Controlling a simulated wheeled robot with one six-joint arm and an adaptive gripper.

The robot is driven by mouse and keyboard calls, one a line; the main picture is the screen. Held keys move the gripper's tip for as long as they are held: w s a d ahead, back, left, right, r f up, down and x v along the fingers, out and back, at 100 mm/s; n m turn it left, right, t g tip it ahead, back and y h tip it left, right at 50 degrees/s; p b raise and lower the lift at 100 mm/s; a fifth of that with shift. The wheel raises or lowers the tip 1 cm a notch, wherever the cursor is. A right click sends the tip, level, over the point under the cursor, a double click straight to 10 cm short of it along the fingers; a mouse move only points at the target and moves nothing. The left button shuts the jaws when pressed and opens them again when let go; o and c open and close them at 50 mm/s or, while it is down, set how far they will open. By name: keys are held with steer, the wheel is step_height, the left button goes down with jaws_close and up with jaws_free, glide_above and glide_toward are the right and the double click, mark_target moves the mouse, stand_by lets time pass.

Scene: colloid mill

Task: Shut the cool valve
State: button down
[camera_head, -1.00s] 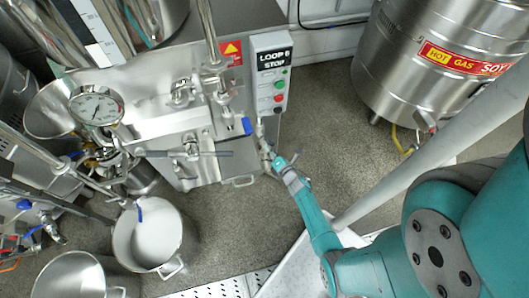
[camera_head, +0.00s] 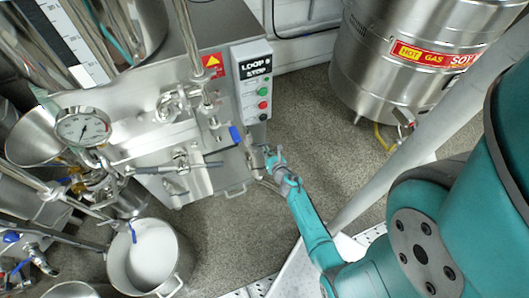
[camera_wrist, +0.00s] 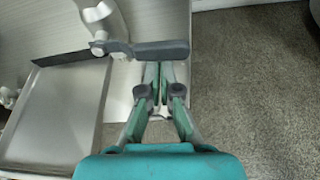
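A pipe valve with a long dark grey lever (camera_wrist: 160,50) shows in the wrist view, fixed to a metal fitting (camera_wrist: 98,14) on the left. I take it for the cool valve; no label on it is readable. My gripper (camera_wrist: 158,76) has its two fingers nearly together, with a narrow gap and nothing seen between them. The fingertips lie at or just short of the lever's near side; touch cannot be told. In the head view my gripper (camera_head: 273,163) is by the lower right side of the steel machine (camera_head: 205,70), where it hides much of the valve.
A control box (camera_head: 252,82) and a blue-handled valve (camera_head: 235,135) are above my gripper. A pot (camera_head: 150,255) stands lower left, and a steel tank (camera_head: 400,60) upper right. The floor (camera_head: 310,130) right of the machine is clear.

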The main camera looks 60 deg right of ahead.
steer(key=shift+d+r+n, duration=0.1)
steer(key=shift+r+n, duration=0.25)
steer(key=shift+n, duration=0.15)
steer(key=shift+h, duration=0.3)
